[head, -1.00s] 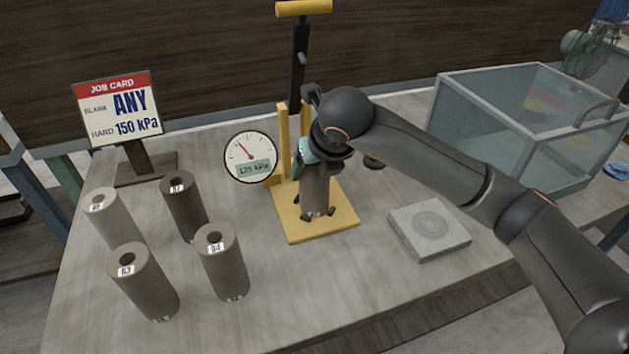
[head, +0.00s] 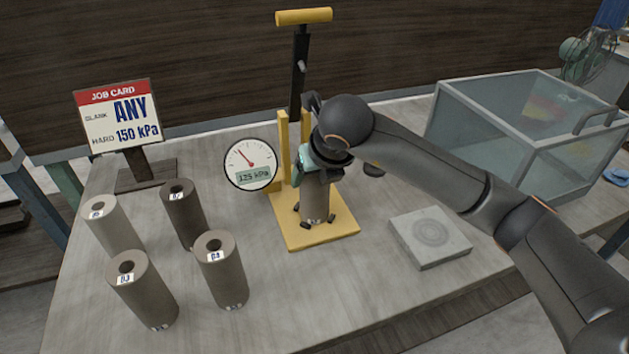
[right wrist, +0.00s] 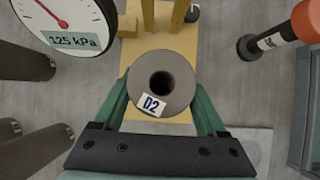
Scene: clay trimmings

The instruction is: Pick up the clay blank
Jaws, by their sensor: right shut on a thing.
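A grey-brown clay blank (head: 314,203) stands upright on the yellow base of the press (head: 345,222). In the right wrist view its top shows a dark centre hole and a label reading D2, and the blank (right wrist: 181,95) sits between green fingers. My right gripper (right wrist: 161,105) is shut on this blank from above. In the head view the gripper (head: 318,172) partly hides the blank's top. Dark clamp pieces sit around the blank's foot. Several other clay blanks, one of them dark (head: 183,215), stand at the left. My left gripper is not in view.
A job card (head: 120,112) reads ANY, 150 kPa. A round gauge (head: 249,165) reads 125 kPa. A flat grey slab (head: 430,238) lies right of the press, and a glass-sided box (head: 480,130) stands behind it. The table's front middle is clear.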

